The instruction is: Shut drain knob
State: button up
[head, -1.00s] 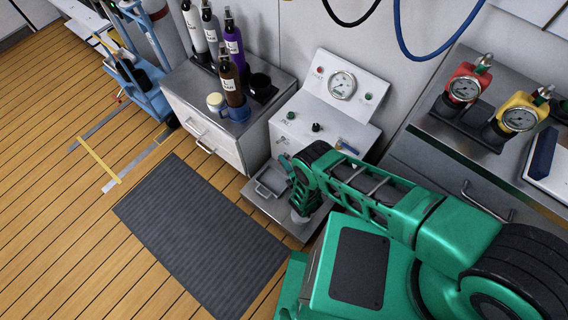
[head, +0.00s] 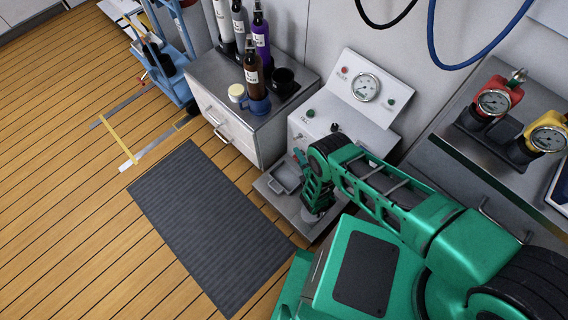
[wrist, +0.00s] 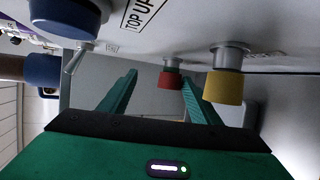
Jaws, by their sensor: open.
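A red-capped valve (wrist: 170,78) shows between the fingers, farther off. A yellow-capped valve (wrist: 224,86) is right of the right finger. A large blue knob (wrist: 66,18) is upper left, near "TOP UP". I cannot tell which is the drain knob.
A metal tray (head: 287,178) sits on the low platform below the panel. A cabinet (head: 240,105) with bottles is to the left. A bench with red (head: 493,102) and yellow (head: 547,137) gauges is to the right. A dark mat (head: 210,220) lies on open floor.

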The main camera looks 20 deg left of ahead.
jog(key=shift+w+a+r, duration=0.1)
jog(key=shift+a+r, duration=0.05)
jog(key=shift+r, duration=0.45)
jog(key=shift+a+r, duration=0.1)
jog(key=shift+r, duration=0.45)
jog(key=o, duration=0.4)
jog(key=s+a+r, duration=0.2)
jog(key=s, duration=0.1)
jog(key=s+a+r, duration=0.1)
jog(key=s, duration=0.1)
jog(key=s+a+r, duration=0.1)
jog(key=s+r, duration=0.1)
jog(key=s, duration=0.1)
jog(key=s+a+r, duration=0.1)
jog(key=s, duration=0.1)
jog(key=shift+s+a+r, duration=0.15)
jog(key=shift+a+r, duration=0.05)
jog(key=shift+r, duration=0.1)
jog(key=c, duration=0.4)
jog(key=shift+c, duration=0.2)
